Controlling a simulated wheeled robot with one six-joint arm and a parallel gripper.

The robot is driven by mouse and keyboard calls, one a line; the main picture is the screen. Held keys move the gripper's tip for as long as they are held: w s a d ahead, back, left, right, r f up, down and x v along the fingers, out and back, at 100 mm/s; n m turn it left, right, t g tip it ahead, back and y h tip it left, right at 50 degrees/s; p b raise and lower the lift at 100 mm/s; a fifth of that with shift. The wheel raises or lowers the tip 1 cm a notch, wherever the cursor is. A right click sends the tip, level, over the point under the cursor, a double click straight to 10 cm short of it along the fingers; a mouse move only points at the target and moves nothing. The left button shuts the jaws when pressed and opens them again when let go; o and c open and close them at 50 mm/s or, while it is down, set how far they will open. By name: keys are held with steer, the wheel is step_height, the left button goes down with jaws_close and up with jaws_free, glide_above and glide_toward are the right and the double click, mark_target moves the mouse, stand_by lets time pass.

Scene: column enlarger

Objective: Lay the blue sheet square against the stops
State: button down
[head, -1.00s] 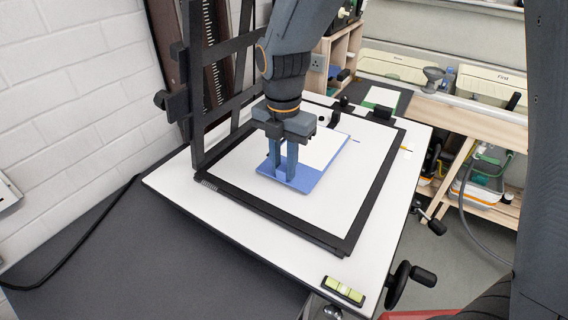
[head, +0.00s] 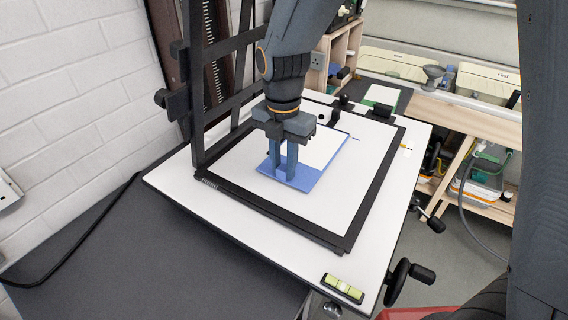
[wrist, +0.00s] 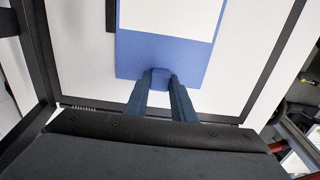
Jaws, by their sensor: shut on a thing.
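The blue sheet (head: 308,180) lies on the white board (head: 335,213) inside a black frame, with a white area on its far part. It also shows in the wrist view (wrist: 198,52), reaching up out of the picture. My gripper (head: 283,176) points down at the sheet's near end and is shut on a blue raised piece at its near edge. In the wrist view the fingertips (wrist: 161,80) close on that piece.
The black frame (head: 356,222) borders the board, and a dark upright rack (head: 196,80) rises at its left. A spirit level (head: 343,289) lies at the near right corner. A crank handle (head: 410,275) sticks out at the right. The near board area is clear.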

steer(key=shift+f, duration=0.35)
stand_by(0.3)
steer(key=c, duration=1.4)
jaws_free()
steer(key=shift+r, duration=0.15)
steer(key=shift+r+p, duration=2)
steer(key=shift+r, duration=0.6)
steer(key=shift+r+p, duration=0.3)
steer(key=shift+r, duration=0.95)
